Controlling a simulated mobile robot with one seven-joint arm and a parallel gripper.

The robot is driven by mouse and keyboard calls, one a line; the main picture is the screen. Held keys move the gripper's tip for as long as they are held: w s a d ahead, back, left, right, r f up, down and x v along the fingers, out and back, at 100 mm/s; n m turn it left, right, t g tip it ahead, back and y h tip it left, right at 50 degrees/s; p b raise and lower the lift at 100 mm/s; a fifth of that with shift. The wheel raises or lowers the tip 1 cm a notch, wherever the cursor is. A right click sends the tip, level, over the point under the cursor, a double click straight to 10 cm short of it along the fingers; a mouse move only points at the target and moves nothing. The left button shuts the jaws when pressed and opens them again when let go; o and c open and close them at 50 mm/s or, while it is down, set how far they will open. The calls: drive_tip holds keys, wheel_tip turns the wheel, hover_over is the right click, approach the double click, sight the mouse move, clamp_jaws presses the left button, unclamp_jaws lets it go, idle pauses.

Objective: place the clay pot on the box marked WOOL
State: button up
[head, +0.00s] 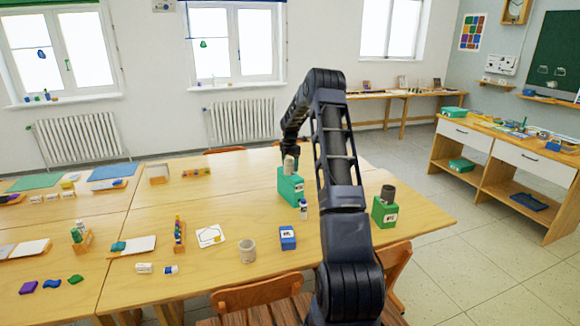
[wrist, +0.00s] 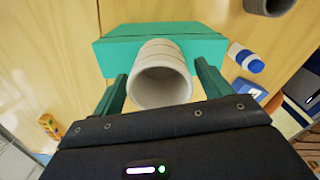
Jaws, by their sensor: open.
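A light beige-grey pot (head: 289,164) stands upright on a teal-green box (head: 290,187) near the table's middle. In the wrist view the ribbed pot (wrist: 161,75) lies between the two fingers of my open gripper (wrist: 160,82), with a gap on each side, its mouth facing the camera. The teal box (wrist: 115,52) is behind it. In the head view my gripper (head: 290,152) is right at the pot. A second green box (head: 383,213) to the right carries a dark grey pot (head: 388,194). Both boxes have white labels too small to read.
A bottle with a blue cap (head: 303,209) stands close by the teal box. A blue box (head: 288,238) and a pale grey cup (head: 247,251) are nearer the front. A grey pot (wrist: 268,4) shows at the wrist view's top right. Bare table surrounds the right green box.

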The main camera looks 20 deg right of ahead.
wheel_tip(320, 180, up, 11)
drive_tip(key=s+a+r+m+t, duration=0.1)
drive_tip(key=s+a+r+m, duration=0.4)
drive_tip(key=s+r, duration=0.65)
drive_tip(key=s+a+r+m+t, duration=0.1)
drive_tip(key=s+a+r+m, duration=0.4)
drive_tip(key=s+r, duration=0.7)
drive_tip(key=s+a+f+m+t, duration=0.1)
drive_tip(key=s+m, duration=0.3)
drive_tip(key=s, duration=0.8)
drive_tip(key=s+a+f+m, duration=0.1)
drive_tip(key=s+f+m, duration=0.3)
drive_tip(key=s, duration=0.8)
drive_tip(key=s+a+f+m+t, duration=0.1)
drive_tip(key=s+a+f+m, duration=0.1)
drive_tip(key=s, duration=1)
drive_tip(key=shift+f+m+t, duration=0.3)
drive_tip(key=shift+f+m, duration=0.15)
drive_tip(key=shift+m, duration=0.75)
